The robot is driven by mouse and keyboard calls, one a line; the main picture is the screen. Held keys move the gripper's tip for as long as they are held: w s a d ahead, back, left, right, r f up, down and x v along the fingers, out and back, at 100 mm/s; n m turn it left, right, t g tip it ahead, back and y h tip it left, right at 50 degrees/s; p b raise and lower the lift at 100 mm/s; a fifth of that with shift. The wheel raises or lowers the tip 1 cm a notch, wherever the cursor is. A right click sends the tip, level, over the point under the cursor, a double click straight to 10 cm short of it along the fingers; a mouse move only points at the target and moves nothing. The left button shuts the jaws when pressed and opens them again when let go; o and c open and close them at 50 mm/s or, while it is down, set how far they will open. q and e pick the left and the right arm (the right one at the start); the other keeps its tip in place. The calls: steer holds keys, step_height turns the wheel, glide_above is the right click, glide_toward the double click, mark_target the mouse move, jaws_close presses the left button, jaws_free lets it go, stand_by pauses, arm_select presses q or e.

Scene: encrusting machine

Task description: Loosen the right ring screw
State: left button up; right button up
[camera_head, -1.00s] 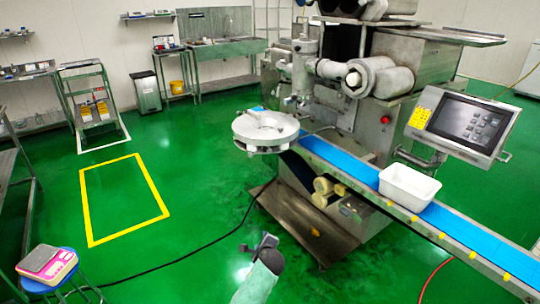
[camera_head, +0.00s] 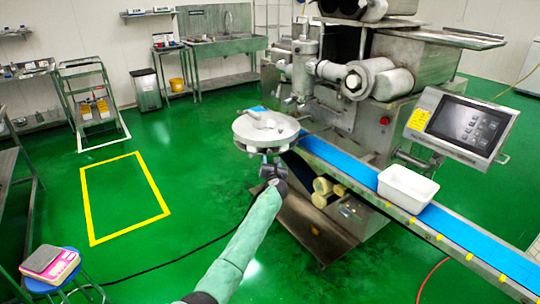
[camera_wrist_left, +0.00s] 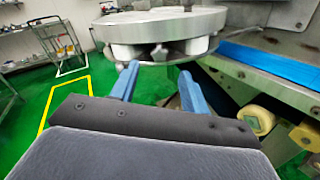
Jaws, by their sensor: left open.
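A round metal disc assembly (camera_head: 250,127) sits at the front of the machine, at the left end of the blue belt. It also shows large at the top of the left wrist view (camera_wrist_left: 165,24), with white blocks on its underside. A small metal knob (camera_wrist_left: 159,53) shows between those blocks, but I cannot tell for sure that it is the right ring screw. My left gripper (camera_head: 271,157) is open just below the disc's near edge. In the left wrist view its two blue fingers (camera_wrist_left: 160,72) are apart, with nothing between them. My right gripper is out of view.
The blue conveyor belt (camera_head: 350,168) runs to the lower right with a white bin (camera_head: 407,188) on it. A control panel (camera_head: 463,122) stands at right. A pink scale on a blue stool (camera_head: 68,269) is at lower left. The green floor at left is open.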

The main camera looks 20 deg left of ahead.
mark_target(270, 152)
arm_select(q)
steer(key=shift+x, duration=3.25)
steer(key=c, duration=1)
